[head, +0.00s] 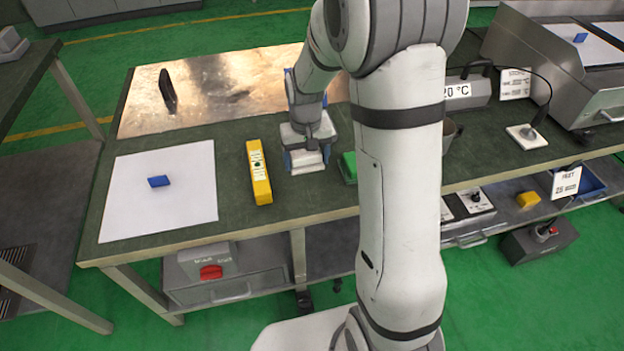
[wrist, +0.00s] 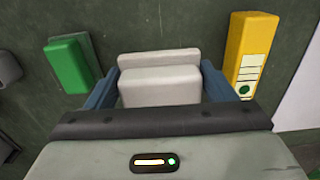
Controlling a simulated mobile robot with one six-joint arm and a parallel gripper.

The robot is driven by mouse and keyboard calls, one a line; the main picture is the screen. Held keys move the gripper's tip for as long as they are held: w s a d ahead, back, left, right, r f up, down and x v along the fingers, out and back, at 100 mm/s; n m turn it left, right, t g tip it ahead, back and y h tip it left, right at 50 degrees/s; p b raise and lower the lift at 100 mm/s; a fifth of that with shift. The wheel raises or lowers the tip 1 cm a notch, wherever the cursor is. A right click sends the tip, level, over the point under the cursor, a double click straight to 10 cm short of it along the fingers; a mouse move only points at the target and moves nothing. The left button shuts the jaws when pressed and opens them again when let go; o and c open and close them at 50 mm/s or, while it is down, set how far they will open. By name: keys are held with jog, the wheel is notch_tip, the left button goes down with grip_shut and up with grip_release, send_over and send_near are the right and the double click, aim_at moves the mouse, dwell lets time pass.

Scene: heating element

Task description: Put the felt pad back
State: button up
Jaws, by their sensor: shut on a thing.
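My gripper (head: 308,161) is low over the dark green bench top, pointing down. Its two blue fingers stand on either side of a pale grey-white block (wrist: 159,84), which I take to be the felt pad, and are shut on it. A sign (head: 566,182) that seems to read FELT, with small print, hangs on the lower shelf at the right, by a blue bin (head: 592,181).
A yellow level (head: 259,172) lies left of my gripper; a green block (head: 348,167) lies close on its right. A white sheet (head: 190,207) with a blue piece (head: 158,181) is at the left. A metal plate (head: 225,97) with a dark upright piece (head: 167,90) lies behind.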

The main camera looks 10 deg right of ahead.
aim_at(307, 183)
jog(key=shift+f+b, duration=0.6)
jog(key=shift+f, duration=2.5)
jog(key=shift+f, duration=0.15)
jog(key=o, duration=1)
jog(key=shift+c, duration=0.2)
